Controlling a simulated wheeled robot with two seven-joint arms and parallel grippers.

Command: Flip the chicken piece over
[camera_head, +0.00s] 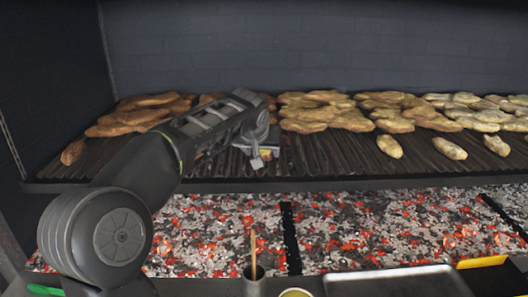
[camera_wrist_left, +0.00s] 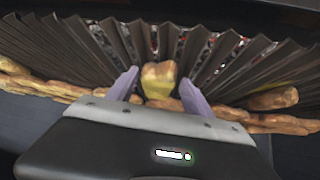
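My left gripper (camera_head: 260,156) is low over the front part of the grill grate (camera_head: 330,160), with its arm coming in from the left. In the left wrist view its two pale purple fingers (camera_wrist_left: 159,91) are spread apart. A small yellow-brown chicken piece (camera_wrist_left: 158,77) lies on the grate between them, with a gap visible on each side. In the head view that piece is hidden by the gripper. Other single pieces lie along the front of the grate: a browned one (camera_head: 73,152) at left and paler ones (camera_head: 389,146) at right. My right gripper is not in view.
Piles of chicken (camera_head: 320,112) cover the back of the grate. Glowing coals (camera_head: 390,230) lie below its front edge. A metal tray (camera_head: 400,272), a cup with a wooden stick (camera_head: 254,287) and a yellow item (camera_head: 482,261) are at the front.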

